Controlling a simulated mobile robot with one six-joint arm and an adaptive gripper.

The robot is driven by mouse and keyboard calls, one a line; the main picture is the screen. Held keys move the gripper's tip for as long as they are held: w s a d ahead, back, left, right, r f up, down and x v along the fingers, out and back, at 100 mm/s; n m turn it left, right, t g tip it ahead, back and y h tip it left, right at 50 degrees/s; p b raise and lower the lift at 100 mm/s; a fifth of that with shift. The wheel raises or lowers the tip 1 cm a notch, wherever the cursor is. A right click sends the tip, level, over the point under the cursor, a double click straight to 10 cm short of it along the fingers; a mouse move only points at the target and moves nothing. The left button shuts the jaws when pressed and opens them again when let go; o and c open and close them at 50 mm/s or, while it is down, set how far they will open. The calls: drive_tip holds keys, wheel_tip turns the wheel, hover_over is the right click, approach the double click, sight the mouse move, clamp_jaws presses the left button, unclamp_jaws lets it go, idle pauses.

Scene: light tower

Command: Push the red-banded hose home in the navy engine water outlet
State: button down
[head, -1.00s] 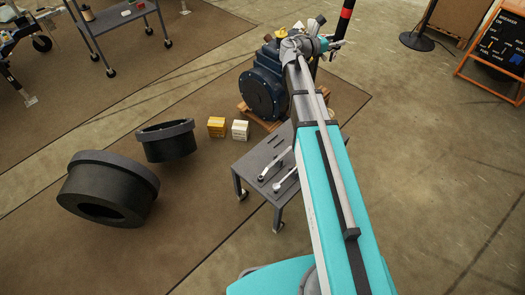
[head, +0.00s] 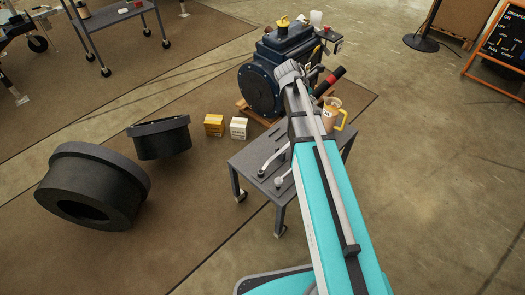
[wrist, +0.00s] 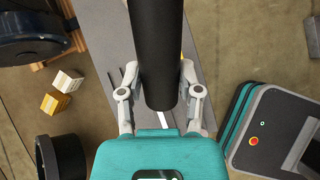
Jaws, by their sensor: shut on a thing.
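The black hose (wrist: 157,45) runs up through the wrist view between the fingers of my gripper (wrist: 158,78), which is shut on it. In the head view the hose's red band (head: 335,75) shows beyond my arm, the hose tilted up to the right beside the engine. The navy engine (head: 262,88) sits on a wooden pallet; part of it shows at the top left of the wrist view (wrist: 30,22). I cannot make out the water outlet.
Yellow (head: 213,125) and white (head: 239,128) boxes lie by the pallet. Two large black rings (head: 95,185) are at the left.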

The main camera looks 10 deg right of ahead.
drive_tip(key=s+a+f+n+y+b, duration=0.1)
drive_tip(key=a+f+y+b, duration=0.1)
drive_tip(key=a+f+b, duration=0.2)
drive_tip(key=s+a+f+n+g+y+b, duration=0.1)
drive_tip(key=a+f+b, duration=0.3)
drive_tip(key=f, duration=0.4)
drive_tip(key=s+a+f+n+g+y+b, duration=0.1)
drive_tip(key=s+a+f+y+b, duration=0.1)
drive_tip(key=a+f+y+b, duration=0.1)
drive_tip(key=shift+s+a+f+y+b, duration=0.1)
drive_tip(key=shift+a+f+y+b, duration=0.1)
drive_tip(key=shift+a+f+b, duration=0.4)
drive_tip(key=shift+a+f+y+b, duration=0.2)
drive_tip(key=shift+a+f, duration=0.2)
drive_tip(key=shift+f, duration=0.4)
drive_tip(key=shift+s+a+f+g, duration=0.2)
drive_tip(key=shift+a+f+g, duration=0.1)
drive_tip(key=shift+a, duration=0.25)
drive_tip(key=w+f+b, duration=0.2)
drive_tip(key=w+b, duration=0.1)
drive_tip(key=w, duration=0.1)
drive_tip(key=w+f+b, duration=0.2)
drive_tip(key=w+f, duration=0.1)
drive_tip(key=w, duration=0.1)
drive_tip(key=w+f+b, duration=0.3)
drive_tip(key=w, duration=0.1)
drive_tip(key=shift+w+d+f+b, duration=0.1)
drive_tip(key=shift+w+b, duration=0.1)
drive_tip(key=shift+b, duration=0.15)
drive_tip(key=shift+w+f+b, duration=0.4)
